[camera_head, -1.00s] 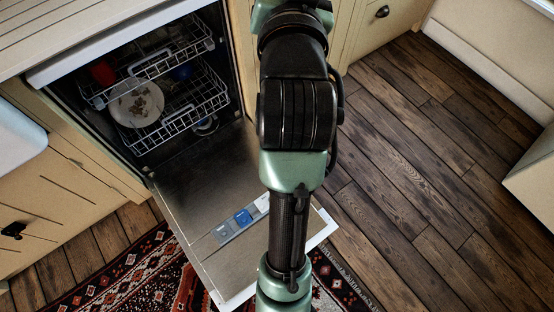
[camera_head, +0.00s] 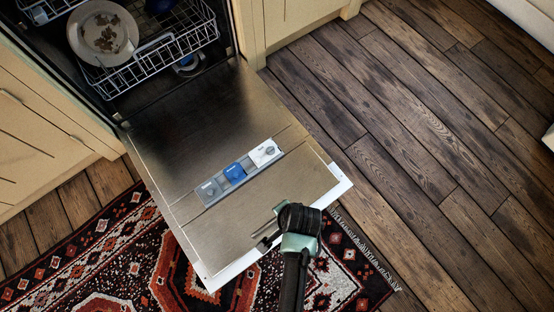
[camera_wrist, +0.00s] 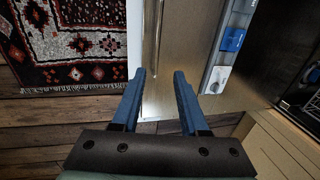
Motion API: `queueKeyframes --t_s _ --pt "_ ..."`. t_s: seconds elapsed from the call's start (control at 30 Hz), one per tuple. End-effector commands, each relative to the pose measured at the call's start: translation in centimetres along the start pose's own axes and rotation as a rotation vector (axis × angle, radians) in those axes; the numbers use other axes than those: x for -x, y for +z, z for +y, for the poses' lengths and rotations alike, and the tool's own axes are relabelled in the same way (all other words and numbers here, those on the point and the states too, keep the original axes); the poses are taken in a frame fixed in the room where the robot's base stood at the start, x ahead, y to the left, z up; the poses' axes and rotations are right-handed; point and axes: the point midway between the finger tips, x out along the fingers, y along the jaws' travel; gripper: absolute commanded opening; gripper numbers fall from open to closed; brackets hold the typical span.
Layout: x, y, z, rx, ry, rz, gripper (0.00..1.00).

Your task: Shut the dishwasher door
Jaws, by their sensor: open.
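The dishwasher door (camera_head: 170,130) is folded down, its bare steel inner face up, with a detergent dispenser (camera_head: 235,172) across it. Its white outer edge (camera_head: 238,266) is at the free end. The door also shows in the wrist view (camera_wrist: 185,45). My gripper (camera_head: 266,238) is over the free end of the door, close to its white edge. In the wrist view my two blue fingers (camera_wrist: 159,76) are apart with nothing held between them. I cannot tell whether they touch the door.
The lower rack (camera_head: 150,58) inside the dishwasher holds a soiled plate (camera_head: 102,33). A patterned red rug (camera_head: 110,250) lies beneath and beside the door. Cream cabinets (camera_head: 295,18) flank the dishwasher. The wooden floor (camera_head: 430,140) to the right is clear.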

Motion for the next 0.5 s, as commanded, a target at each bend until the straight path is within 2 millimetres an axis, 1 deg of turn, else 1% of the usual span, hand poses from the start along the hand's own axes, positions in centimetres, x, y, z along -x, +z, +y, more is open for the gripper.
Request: queueKeyframes --t_s 0.03,0.07,0.17,0.27,0.5 --pt "-0.7 0.3 0.5 -0.007 0.008 -0.009 0.43" --pt "-0.9 0.4 0.6 -0.009 0.011 -0.012 0.43" --pt "-1.7 0.4 0.6 -0.009 0.011 -0.013 0.43" --pt "-3.3 0.5 0.7 -0.007 0.012 -0.013 0.43" --pt "-8.1 0.5 0.7 -0.007 0.010 -0.011 0.43"
